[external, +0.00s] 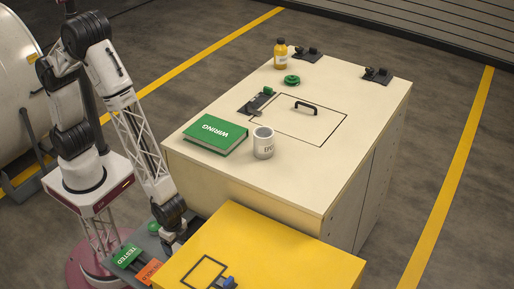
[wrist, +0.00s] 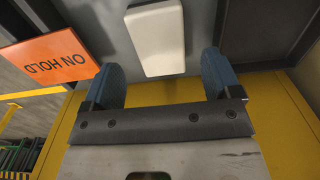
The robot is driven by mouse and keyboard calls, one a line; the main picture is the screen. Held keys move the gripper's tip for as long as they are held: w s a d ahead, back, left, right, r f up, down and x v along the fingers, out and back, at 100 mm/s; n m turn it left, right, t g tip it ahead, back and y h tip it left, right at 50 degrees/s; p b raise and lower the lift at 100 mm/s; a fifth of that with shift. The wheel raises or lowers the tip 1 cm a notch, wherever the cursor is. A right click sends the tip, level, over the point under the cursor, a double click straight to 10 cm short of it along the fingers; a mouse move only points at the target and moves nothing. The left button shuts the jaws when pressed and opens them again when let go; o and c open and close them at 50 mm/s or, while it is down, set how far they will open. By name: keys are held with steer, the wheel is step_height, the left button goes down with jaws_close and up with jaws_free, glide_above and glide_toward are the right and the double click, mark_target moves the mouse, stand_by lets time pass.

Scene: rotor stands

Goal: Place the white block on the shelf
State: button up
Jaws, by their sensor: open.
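The white block (wrist: 155,38) lies on a grey surface (wrist: 195,52) in the wrist view. My gripper (wrist: 160,72) is open, with one blue fingertip on each side of the block's near end and gaps visible between. In the external view my gripper (external: 174,240) is low beside the yellow cabinet, at a grey ledge (external: 148,243). The block is not visible there, hidden by my arm or the cabinet. I cannot tell which surface is the shelf.
A green TESTED sign (external: 127,256) and an orange ON HOLD sign (external: 151,272) stand near my gripper. The yellow cabinet (external: 265,250) is close on the right. The cream cabinet (external: 330,170) holds a green book (external: 216,136), a mug (external: 263,145) and a bottle (external: 281,54).

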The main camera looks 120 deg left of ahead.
step_height(320, 180, up, 8)
steer(key=shift+f, duration=0.25)
steer(key=shift+r, duration=0.1)
stand_by(0.6)
step_height(320, 180, up, 21)
steer(key=t, duration=0.1)
glide_above(175, 252)
steer(key=s+a, duration=0.3)
steer(key=s, duration=0.8)
steer(key=s+a+r, duration=0.1)
steer(key=s+r, duration=0.5)
steer(key=s, duration=0.4)
steer(key=s+a+r+t, duration=0.1)
steer(key=s+r, duration=0.4)
steer(key=s, duration=0.4)
steer(key=shift+s+a+r+t, duration=0.3)
steer(key=shift+s+a+r, duration=0.05)
steer(key=shift+a, duration=0.05)
